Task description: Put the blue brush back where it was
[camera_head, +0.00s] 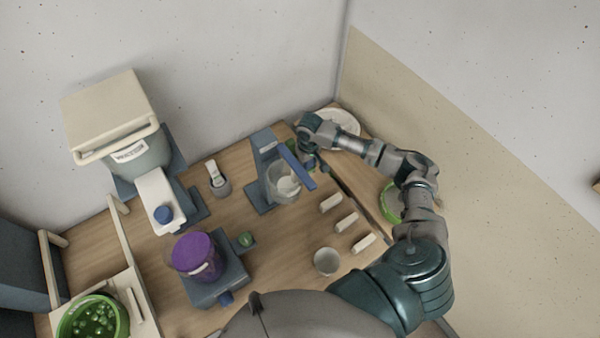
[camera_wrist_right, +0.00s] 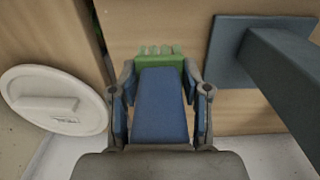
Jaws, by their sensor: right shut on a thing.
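My right gripper (camera_head: 306,157) is shut on the blue brush (camera_head: 299,169) at the back right of the table. The brush shows as a long flat blue bar slanting in front of a grey-blue stand. In the right wrist view my right gripper (camera_wrist_right: 160,100) has its fingers on both sides of the blue brush (camera_wrist_right: 160,110). A green toothed piece (camera_wrist_right: 157,56) shows at the brush's far end; I cannot tell whether it belongs to the brush. My left gripper is not in view.
The grey-blue stand (camera_head: 265,145) has a clear cup (camera_head: 283,185) close to the brush. A round white lid (camera_head: 343,121) lies behind my right gripper. Several white blocks (camera_head: 346,222), a small pot (camera_head: 326,261) and a purple bucket (camera_head: 193,253) stand nearer.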

